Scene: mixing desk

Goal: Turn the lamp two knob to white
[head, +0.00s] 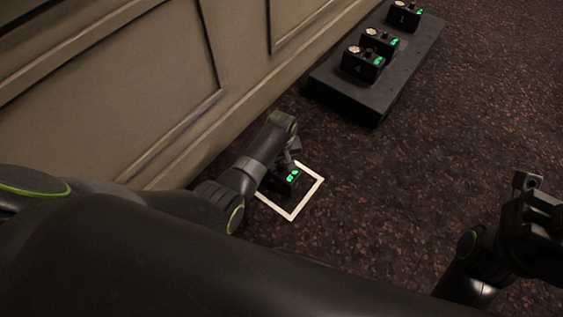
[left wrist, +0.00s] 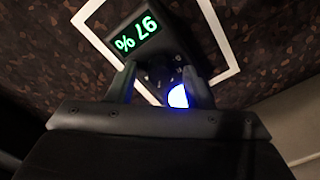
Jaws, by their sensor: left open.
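A small black control box (head: 284,181) stands inside a white square outline on the floor, mostly hidden under my left gripper (head: 290,158). In the left wrist view the box (left wrist: 140,20) has a green percent readout (left wrist: 135,30) that looks like 97 %. A round dark knob (left wrist: 160,72) sits between the two fingers of my left gripper (left wrist: 172,85), which are open around it; contact is unclear. A lamp disc (left wrist: 178,96) by the right finger glows blue and white. The box's number is hidden. My right gripper (head: 530,205) is at the right, clear of the box.
A long dark stand (head: 362,98) along the wall holds three similar boxes (head: 362,64) with green readouts; the nearest is marked 4. The white square outline (head: 312,194) surrounds the worked box. The panelled wall (head: 130,95) runs close by at left. The speckled brown surface to the right is clear.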

